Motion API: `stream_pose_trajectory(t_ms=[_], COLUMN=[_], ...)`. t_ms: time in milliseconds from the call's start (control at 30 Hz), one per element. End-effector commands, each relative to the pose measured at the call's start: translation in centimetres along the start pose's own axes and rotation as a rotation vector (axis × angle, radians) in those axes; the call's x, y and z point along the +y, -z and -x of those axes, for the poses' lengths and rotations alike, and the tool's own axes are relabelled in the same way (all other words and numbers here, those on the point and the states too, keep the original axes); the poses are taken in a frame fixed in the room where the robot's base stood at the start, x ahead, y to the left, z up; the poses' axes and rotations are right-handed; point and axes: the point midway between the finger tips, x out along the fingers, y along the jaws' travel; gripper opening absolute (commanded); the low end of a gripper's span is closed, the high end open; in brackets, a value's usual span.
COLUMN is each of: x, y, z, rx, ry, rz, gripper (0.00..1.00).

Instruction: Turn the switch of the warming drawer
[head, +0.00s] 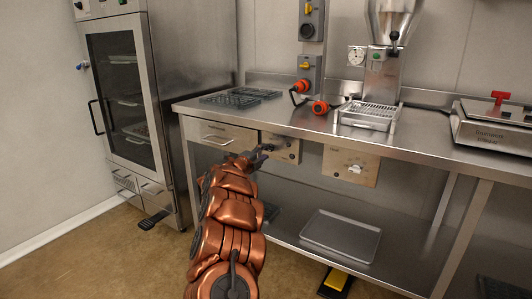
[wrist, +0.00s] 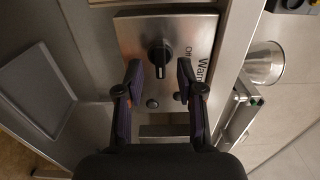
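The switch is a black round knob (wrist: 160,53) with a pale pointer mark. It sits on a metal control panel (wrist: 195,28), with "Off" and partly hidden "Warm" lettering beside it. The panel (head: 284,150) also shows in the head view under the worktop, right of the warming drawer (head: 218,135). My gripper (wrist: 159,72) is open and empty, its fingertips on either side of the knob's line and short of it in the picture. Whether either finger touches the knob I cannot tell. In the head view my gripper (head: 260,154) is at the panel's left, partly hiding it.
The steel worktop (head: 300,122) overhangs the panel. A second panel (head: 350,166) hangs to the right. A tray (head: 341,235) lies on the lower shelf. A tall glass-door cabinet (head: 125,95) stands at the left. Open floor lies at the lower left.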

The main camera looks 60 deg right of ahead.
Motion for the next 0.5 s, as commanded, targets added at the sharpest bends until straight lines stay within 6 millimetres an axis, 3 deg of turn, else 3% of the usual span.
stream_pose_trajectory(t_ms=[200, 500], x=[0.1, 0.0], y=[0.1, 0.1], z=[-1.9, -2.7], rx=[0.002, 0.002], ry=[-0.001, 0.000], rz=[0.001, -0.001], gripper=[0.38, 0.38])
